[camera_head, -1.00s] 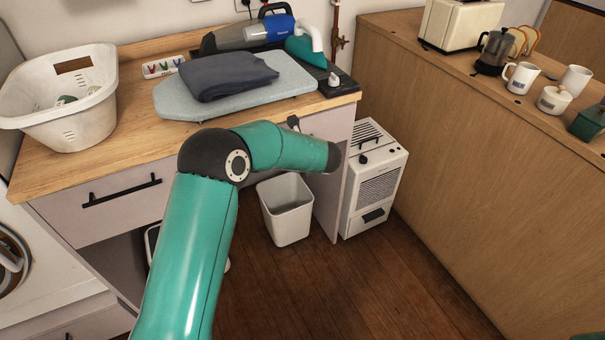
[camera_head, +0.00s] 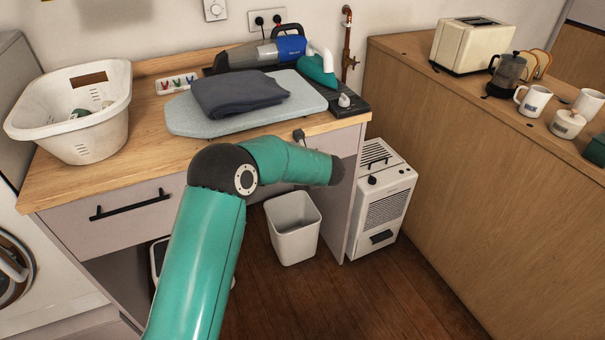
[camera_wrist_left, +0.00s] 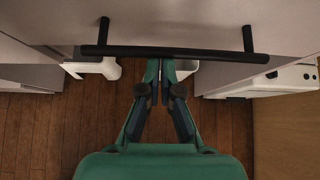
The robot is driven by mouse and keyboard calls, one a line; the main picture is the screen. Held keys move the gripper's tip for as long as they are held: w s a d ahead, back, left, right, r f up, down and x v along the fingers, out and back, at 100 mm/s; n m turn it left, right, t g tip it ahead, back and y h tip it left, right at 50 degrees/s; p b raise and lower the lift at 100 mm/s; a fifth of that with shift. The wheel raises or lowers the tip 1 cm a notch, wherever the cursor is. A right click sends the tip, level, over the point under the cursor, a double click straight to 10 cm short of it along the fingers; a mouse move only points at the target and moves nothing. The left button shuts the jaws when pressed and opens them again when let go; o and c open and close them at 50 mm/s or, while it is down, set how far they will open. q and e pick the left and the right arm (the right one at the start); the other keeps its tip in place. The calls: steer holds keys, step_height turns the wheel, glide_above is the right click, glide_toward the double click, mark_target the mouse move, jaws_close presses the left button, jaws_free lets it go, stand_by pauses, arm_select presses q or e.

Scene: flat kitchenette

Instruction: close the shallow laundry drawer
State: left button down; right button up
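The right-hand drawer front (camera_head: 343,140) lies under the counter's right part. My left forearm hides most of it in the head view, and one end of its black handle (camera_head: 298,135) shows above the arm. I cannot tell how far this drawer stands out. In the left wrist view the black bar handle (camera_wrist_left: 200,53) crosses near the top. My left gripper (camera_wrist_left: 162,66) points at the middle of this handle, fingers together and empty; whether it touches is unclear. In the head view the left gripper is hidden behind its own arm. My right gripper is not in view.
A left drawer (camera_head: 95,232) with a black handle looks closed. The counter (camera_head: 150,150) bears a laundry basket (camera_head: 95,140), an ironing board (camera_head: 200,125) with dark folded cloth, and a handheld vacuum. A white bin (camera_head: 293,235) and a white heater (camera_head: 385,205) stand on the floor.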

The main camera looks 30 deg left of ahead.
arm_select(q)
steer(key=s+d+f+b+v, duration=0.1)
steer(key=d+f+v, duration=0.1)
steer(key=v, duration=1)
steer(key=s+a+f+g+p, duration=0.3)
steer(key=s+a+f+p, duration=0.1)
steer(key=s+f, duration=0.25)
steer(key=s+d+f+n+g+h+p, duration=0.3)
steer(key=s+d+f+g+h, duration=0.3)
steer(key=s+f, duration=0.7)
steer(key=s+d+f+n+h+p, duration=0.15)
steer(key=s+d+n+h, duration=0.45)
steer(key=s+d+n, duration=0.6)
steer(key=d+n+t, duration=0.1)
steer(key=n, duration=0.3)
steer(key=w+d+n+t, duration=0.1)
steer(key=n, duration=0.2)
steer(key=w+d+n+t, duration=0.1)
steer(key=n+t, duration=0.1)
steer(key=n, duration=0.2)
steer(key=shift+w+f+n+h, duration=0.2)
steer(key=shift+f+n+h, duration=0.1)
steer(key=shift+f, duration=0.05)
